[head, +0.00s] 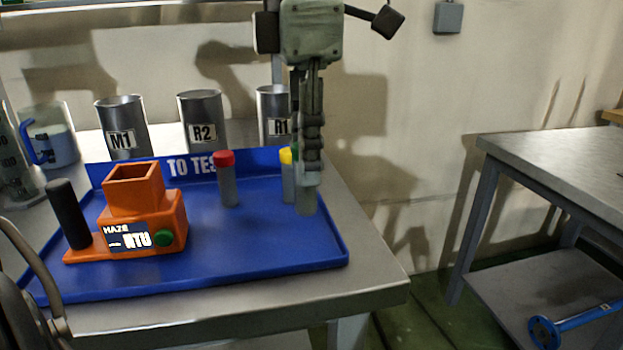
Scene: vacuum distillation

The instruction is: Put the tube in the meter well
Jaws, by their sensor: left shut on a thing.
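The orange haze meter (172,213) stands on the left part of the blue tray, with a square open well (134,174) on top. A green button and an NTU display are on its front. My left gripper (309,178) points down over the tray's right side, shut on a grey tube (307,203) whose lower end shows below the fingers. The gripper hides the tube's upper part; I cannot tell whether its bottom touches the tray. A red-capped tube (228,183) and a yellow-capped tube (288,182) stand upright nearby, the yellow one just left of the gripper. My right gripper is not in view.
The blue tray (255,255) marked "TO TEST" lies on a metal table. Metal cups M1 (125,115), R2 (203,108) and R1 (270,100) stand behind. The tray's front middle is clear.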

